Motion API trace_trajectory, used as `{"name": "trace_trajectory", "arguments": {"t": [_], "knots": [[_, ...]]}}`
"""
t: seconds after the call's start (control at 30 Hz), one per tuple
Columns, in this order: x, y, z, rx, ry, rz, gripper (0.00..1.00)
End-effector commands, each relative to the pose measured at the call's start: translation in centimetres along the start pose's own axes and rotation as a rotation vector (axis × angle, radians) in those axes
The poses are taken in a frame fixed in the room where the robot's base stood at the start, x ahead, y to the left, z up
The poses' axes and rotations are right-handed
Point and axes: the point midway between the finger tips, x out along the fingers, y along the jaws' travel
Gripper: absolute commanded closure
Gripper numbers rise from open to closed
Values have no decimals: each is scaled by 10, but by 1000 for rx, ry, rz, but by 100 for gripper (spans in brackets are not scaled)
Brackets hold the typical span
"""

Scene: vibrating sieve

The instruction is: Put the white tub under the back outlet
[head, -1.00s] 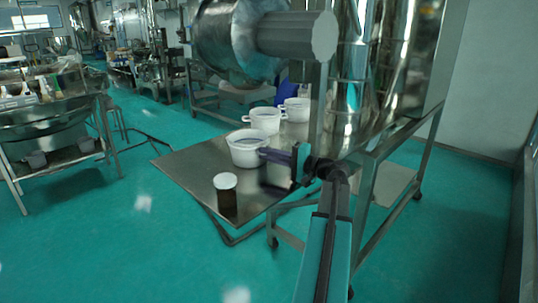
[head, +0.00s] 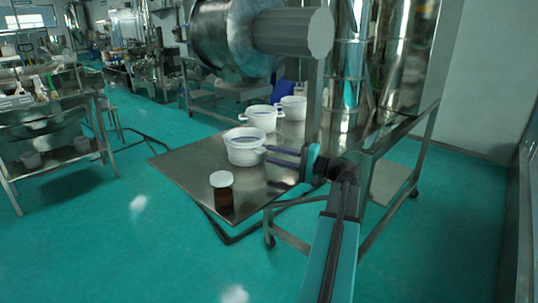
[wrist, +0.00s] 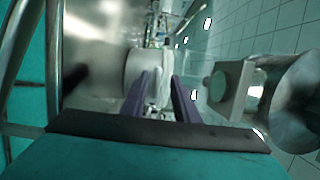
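Three white tubs with side handles stand on a steel table. The nearest white tub (head: 246,150) is near the table's middle, a second tub (head: 262,119) is behind it, and a third tub (head: 293,108) is farthest back. My gripper (head: 268,155) is open and empty, just right of the nearest tub, its two purple fingers pointing at the handle side. In the wrist view my gripper (wrist: 159,78) has a white tub (wrist: 138,66) just ahead, its rim side between the fingertips. I cannot tell whether they touch. The back outlet cannot be made out for certain.
A brown bottle with a white cap (head: 222,192) stands near the front corner of the steel table (head: 185,160). A large metal drum with a grey cylinder (head: 294,31) hangs above the tubs. A steel post (head: 314,105) rises behind my gripper. The table's left part is clear.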

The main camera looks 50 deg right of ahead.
Motion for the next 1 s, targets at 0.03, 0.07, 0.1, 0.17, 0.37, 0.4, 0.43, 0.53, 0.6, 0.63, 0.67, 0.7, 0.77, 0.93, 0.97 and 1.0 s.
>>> {"name": "trace_trajectory", "arguments": {"t": [0.03,0.07,0.1,0.17,0.37,0.4,0.43,0.53,0.6,0.63,0.67,0.7,0.77,0.93,0.97,1.0], "knots": [[-9,1,0,0,1,0,73],[-14,1,0,0,2,0,73],[-20,1,0,0,3,0,73],[-29,1,0,-1,1,0,73],[-58,0,0,-1,2,-1,73],[-62,0,0,-1,1,-1,73],[-65,0,0,-1,0,-1,73],[-72,0,0,-1,0,-1,73],[-76,0,0,-1,0,-1,73],[-76,0,0,-1,0,-1,73],[-77,0,0,-1,0,-1,73],[-78,0,0,-1,-1,-1,73],[-78,0,0,-1,-1,-1,73],[-78,0,0,-1,-1,0,73],[-77,0,0,-1,-1,0,73],[-77,0,0,-1,-1,0,73]]}}
